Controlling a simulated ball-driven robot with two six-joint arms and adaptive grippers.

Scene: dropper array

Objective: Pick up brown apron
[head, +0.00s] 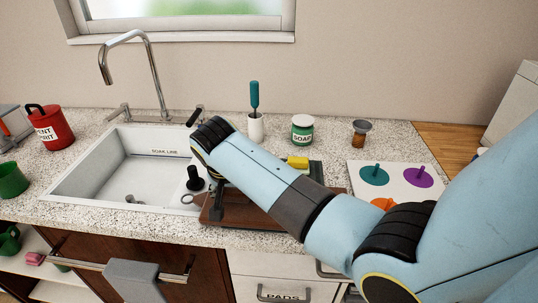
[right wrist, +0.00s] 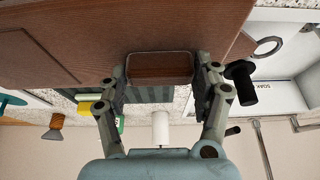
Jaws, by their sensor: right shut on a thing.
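A flat brown piece that I take for the brown apron (head: 270,215) lies on the counter's front edge, right of the sink. In the right wrist view, the large brown sheet (right wrist: 120,35) fills the top, with a rectangular outline at its left. My right gripper (head: 217,207) is at its left end, largely hidden behind my arm in the head view. In the right wrist view, my right gripper (right wrist: 160,75) is shut on a brown, dark-rimmed part of it between the fingers. Whether it is lifted cannot be told. My left gripper is out of view.
The sink (head: 120,175) lies left, with a black knob (head: 194,180) and metal ring close to my right gripper. A yellow sponge (head: 297,162), soap jar (head: 302,130) and brush holder (head: 256,128) stand behind.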

